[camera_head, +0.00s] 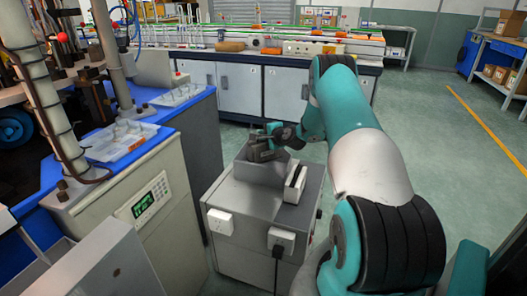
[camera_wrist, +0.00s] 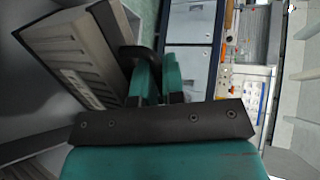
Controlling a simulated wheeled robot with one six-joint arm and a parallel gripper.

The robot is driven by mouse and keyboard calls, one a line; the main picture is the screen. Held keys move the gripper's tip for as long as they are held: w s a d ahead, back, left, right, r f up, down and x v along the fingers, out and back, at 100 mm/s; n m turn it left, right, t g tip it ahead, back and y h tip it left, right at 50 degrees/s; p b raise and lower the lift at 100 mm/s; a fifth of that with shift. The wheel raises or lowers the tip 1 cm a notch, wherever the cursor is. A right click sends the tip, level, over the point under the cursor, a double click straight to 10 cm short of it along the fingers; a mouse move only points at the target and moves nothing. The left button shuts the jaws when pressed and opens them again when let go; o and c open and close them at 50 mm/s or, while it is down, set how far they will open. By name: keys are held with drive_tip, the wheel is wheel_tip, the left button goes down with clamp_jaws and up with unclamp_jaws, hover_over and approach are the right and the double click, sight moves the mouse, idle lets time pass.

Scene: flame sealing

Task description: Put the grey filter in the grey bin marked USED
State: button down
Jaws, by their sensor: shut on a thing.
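My gripper (camera_wrist: 152,62) has teal fingers and is closed on a dark handle at the edge of a ribbed grey block, which I take to be the grey filter (camera_wrist: 75,65). The filter fills the left of the wrist view and looks tilted there. In the head view my gripper (camera_head: 272,137) is over the grey cabinet (camera_head: 240,198), at the dark grey filter (camera_head: 260,152), partly hidden by the wrist. The filter is at a grey housing on the cabinet top; I cannot tell whether it touches it. No marking USED is readable in either view.
A white-and-black upright piece (camera_head: 294,184) stands on the cabinet's right side. A blue-topped machine (camera_head: 185,115) with clear trays is at left. A long workbench (camera_head: 285,90) crosses the back. A grey box-like edge (camera_head: 95,260) is at lower left. Green floor is open at right.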

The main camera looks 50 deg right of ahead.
sight(264, 149)
drive_tip(key=shift+f+b, duration=0.4)
drive_tip(key=shift+f, duration=2.55)
drive_tip(key=shift+f, duration=0.2)
drive_tip(key=c, duration=1.2)
unclamp_jaws()
drive_tip(key=shift+a, duration=0.1)
